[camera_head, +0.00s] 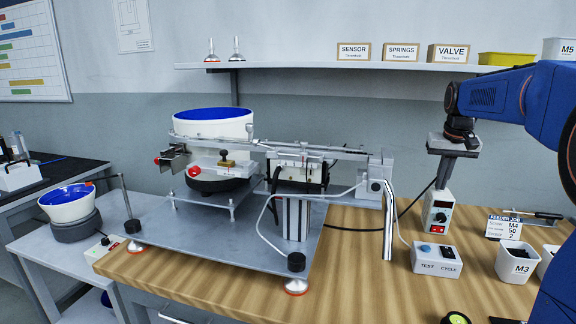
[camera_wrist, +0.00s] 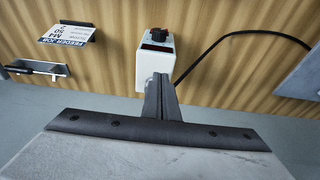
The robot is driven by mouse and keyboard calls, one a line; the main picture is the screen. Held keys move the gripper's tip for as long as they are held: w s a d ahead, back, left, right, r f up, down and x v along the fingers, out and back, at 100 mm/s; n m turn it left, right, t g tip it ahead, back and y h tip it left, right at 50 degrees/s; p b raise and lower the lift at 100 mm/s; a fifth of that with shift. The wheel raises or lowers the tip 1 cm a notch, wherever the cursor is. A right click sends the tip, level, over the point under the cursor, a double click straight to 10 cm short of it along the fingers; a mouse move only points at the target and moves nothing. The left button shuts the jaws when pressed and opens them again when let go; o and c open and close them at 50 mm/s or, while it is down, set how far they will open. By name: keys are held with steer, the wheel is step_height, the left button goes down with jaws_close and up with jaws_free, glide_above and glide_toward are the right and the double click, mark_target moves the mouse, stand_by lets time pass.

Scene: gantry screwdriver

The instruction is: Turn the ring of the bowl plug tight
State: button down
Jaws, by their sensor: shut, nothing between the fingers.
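My gripper (camera_head: 443,185) points down over the white controller box (camera_head: 437,215), which has a dark knob and a red switch. In the wrist view the shut fingers (camera_wrist: 158,78) overlap the near side of the controller box (camera_wrist: 155,58). I cannot tell whether they touch it. A black cable (camera_wrist: 215,45) runs from the right towards this side and ends behind the fingers. It also shows in the head view (camera_head: 409,208), running from the feeder to the box. The bowl plug and its ring cannot be made out; the fingers cover that spot.
The feeder with its blue-lined bowl (camera_head: 213,115) and rail stands on a metal plate (camera_head: 180,245) to the left. A TEST/CYCLE button box (camera_head: 437,260) is in front. A job card (camera_head: 503,227) and an M3 bin (camera_head: 518,263) are right. Wood between them is bare.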

steer(key=shift+s+a, duration=0.1)
steer(key=shift+s, duration=0.05)
steer(key=shift+s+a, duration=0.1)
steer(key=shift+s, duration=0.05)
steer(key=shift+w+d+v, duration=0.1)
steer(key=shift+w+v, duration=0.1)
steer(key=shift+v, duration=0.75)
steer(key=shift+w+d+v, duration=0.1)
steer(key=shift+w+v, duration=0.15)
steer(key=shift+v, duration=0.75)
steer(key=shift+w+v, duration=0.2)
steer(key=shift+v, duration=0.75)
steer(key=shift+r, duration=0.2)
steer(key=shift+s+d+f, duration=0.1)
steer(key=shift+d+f, duration=0.35)
steer(key=shift+f, duration=0.55)
steer(key=shift+w+d+f, duration=0.1)
steer(key=shift+d+f, duration=0.3)
steer(key=shift+f, duration=0.65)
steer(key=shift+s+d+f, duration=0.1)
steer(key=shift+d+f, duration=0.35)
steer(key=shift+f, duration=0.55)
steer(key=shift+w+a, duration=0.2)
steer(key=shift+a, duration=0.7)
steer(key=shift+s, duration=0.1)
